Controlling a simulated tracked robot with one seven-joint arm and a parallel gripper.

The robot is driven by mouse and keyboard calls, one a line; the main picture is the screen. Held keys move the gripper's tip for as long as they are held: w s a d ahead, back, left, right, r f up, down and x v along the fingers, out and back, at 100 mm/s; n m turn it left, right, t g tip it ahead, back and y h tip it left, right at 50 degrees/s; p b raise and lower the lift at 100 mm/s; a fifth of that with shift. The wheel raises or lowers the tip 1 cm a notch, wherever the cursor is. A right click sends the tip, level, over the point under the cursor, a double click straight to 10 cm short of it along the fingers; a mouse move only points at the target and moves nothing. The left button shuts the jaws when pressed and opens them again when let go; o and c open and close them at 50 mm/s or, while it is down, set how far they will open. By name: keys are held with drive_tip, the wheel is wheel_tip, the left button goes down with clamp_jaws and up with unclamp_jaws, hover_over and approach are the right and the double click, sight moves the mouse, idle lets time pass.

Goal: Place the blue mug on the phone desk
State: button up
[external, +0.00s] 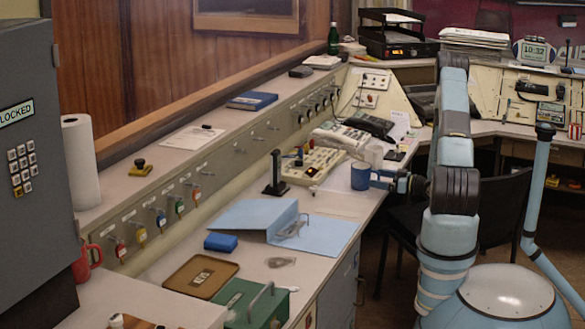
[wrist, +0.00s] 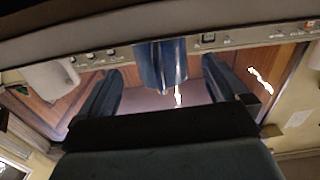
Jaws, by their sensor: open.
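The blue mug (external: 360,177) is near the right edge of the phone desk (external: 345,201), beside the phones; whether its base touches the desk is hard to tell. My gripper (external: 374,180) reaches in from the right at the mug's height. In the wrist view the blue mug (wrist: 160,66) shows between the two spread fingers of my gripper (wrist: 163,88), with a visible gap on each side. The gripper is open and not closed on it.
A blue folder (external: 330,236) lies in front. A black chair (external: 475,210) stands behind my arm.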

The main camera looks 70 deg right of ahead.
drive_tip(key=s, duration=0.6)
drive_tip(key=shift+s, duration=0.2)
